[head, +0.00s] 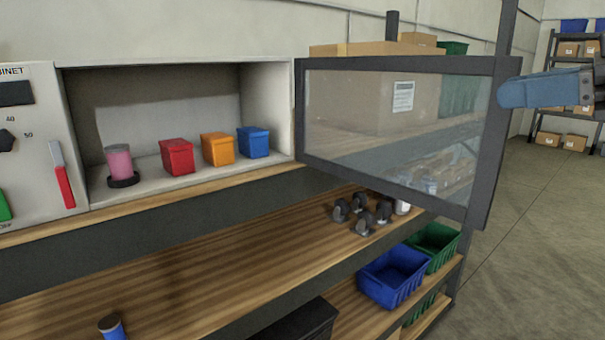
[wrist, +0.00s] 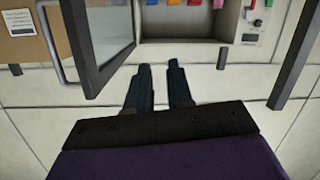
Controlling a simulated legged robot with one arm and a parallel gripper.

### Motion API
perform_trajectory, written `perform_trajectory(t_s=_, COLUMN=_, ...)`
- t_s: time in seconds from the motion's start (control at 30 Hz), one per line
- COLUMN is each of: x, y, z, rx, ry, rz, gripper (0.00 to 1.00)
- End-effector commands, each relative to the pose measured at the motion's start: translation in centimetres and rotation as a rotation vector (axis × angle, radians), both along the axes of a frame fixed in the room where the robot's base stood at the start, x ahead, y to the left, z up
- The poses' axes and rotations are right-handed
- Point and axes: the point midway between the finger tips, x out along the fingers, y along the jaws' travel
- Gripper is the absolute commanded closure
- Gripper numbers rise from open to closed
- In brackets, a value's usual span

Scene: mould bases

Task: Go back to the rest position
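My gripper (wrist: 159,70) shows in the wrist view with its two dark fingers apart and nothing between them. In the head view, a blue-grey part of my arm (head: 545,90) reaches in from the right edge, by the outer edge of the open cabinet door (head: 400,130). The cabinet (head: 265,105) is open. Inside stand a pink cylinder (head: 119,160) on a dark round base, a red box (head: 177,156), an orange box (head: 217,149) and a blue box (head: 253,142). The door also shows at the left of the wrist view (wrist: 85,45).
The wooden bench (head: 150,275) runs below the cabinet, with several casters (head: 362,212) and a blue-and-dark item (head: 112,327) on it. Blue (head: 393,275) and green bins (head: 433,246) sit on the lower shelf. The floor at right (head: 540,240) is clear; a rack (head: 572,90) stands far back.

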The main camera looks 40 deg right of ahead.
Motion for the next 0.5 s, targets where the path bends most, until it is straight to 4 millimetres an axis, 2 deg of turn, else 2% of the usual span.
perform_trajectory(t_s=0.03, x=1.6, y=2.4, z=-1.3, rx=-0.03, ry=0.044, rz=0.02, gripper=0.79)
perform_trajectory(t_s=0.1, x=3.8, y=5.4, z=-2.7, rx=-0.059, ry=0.106, rz=0.044, gripper=0.79)
perform_trajectory(t_s=0.27, x=8.2, y=12.0, z=-7.3, rx=-0.113, ry=0.251, rz=0.087, gripper=0.79)
perform_trajectory(t_s=0.37, x=10.6, y=15.7, z=-11.3, rx=-0.135, ry=0.353, rz=0.106, gripper=0.79)
perform_trajectory(t_s=0.5, x=13.2, y=20.4, z=-18.2, rx=-0.154, ry=0.502, rz=0.12, gripper=0.79)
